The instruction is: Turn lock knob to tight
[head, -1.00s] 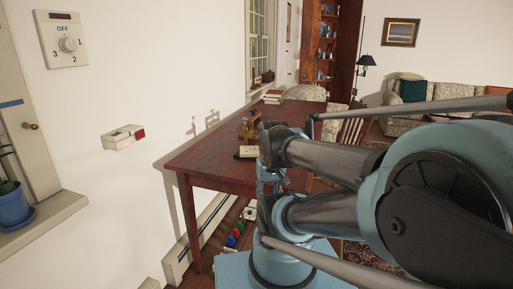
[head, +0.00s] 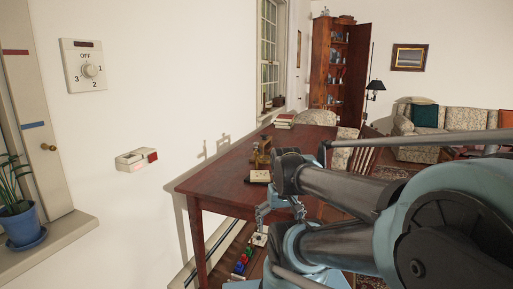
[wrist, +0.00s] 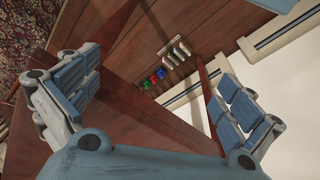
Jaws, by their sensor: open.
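No knob in view is marked "tight", so I cannot tell which one is the lock knob. A small brass knob (head: 48,147) sits on the pale upright frame at the left, near a blue mark and below a red one. A brass instrument (head: 262,152) stands on the wooden table; its details are too small to tell. My gripper (head: 278,208) is by the table's near edge, partly hidden by my arm. In the wrist view my gripper (wrist: 155,95) is open and empty, its fingers wide apart above dark wood. It is well away from the brass knob.
A wall dial (head: 88,71) marked OFF, 1, 2, 3 and a small white box with a red end (head: 136,159) are on the wall. A potted plant (head: 22,222) stands on the sill. The table (head: 225,183) bears books. Small coloured items (wrist: 155,80) lie below.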

